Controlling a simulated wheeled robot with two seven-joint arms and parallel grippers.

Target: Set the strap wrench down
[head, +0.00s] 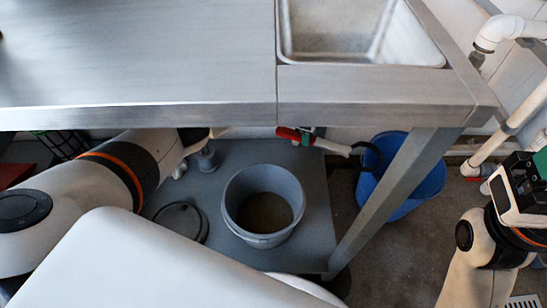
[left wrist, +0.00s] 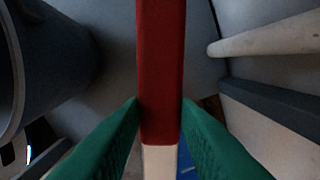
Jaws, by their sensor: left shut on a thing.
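The strap wrench has a red handle (head: 289,133), a pale section (head: 332,147) and a dark curved strap (head: 369,155) at its right end. It is held above the lower shelf (head: 318,210), under the front edge of the steel bench. My left gripper (head: 306,137) is shut on it. In the left wrist view, the green fingers (left wrist: 160,122) close on both sides of the red handle (left wrist: 161,60), near where it turns pale. The bench hides part of my left arm. My right gripper (head: 540,165) is at the right edge, partly cut off; its jaws are unclear.
A grey bucket (head: 232,212) with brownish contents stands on the shelf, beside a dark ring-shaped item (head: 180,205). A blue bucket (head: 427,185) stands behind the slanting bench leg (head: 390,195). The steel bench top (head: 140,55) is clear beside the sink (head: 335,30). White pipes (head: 510,125) run at right.

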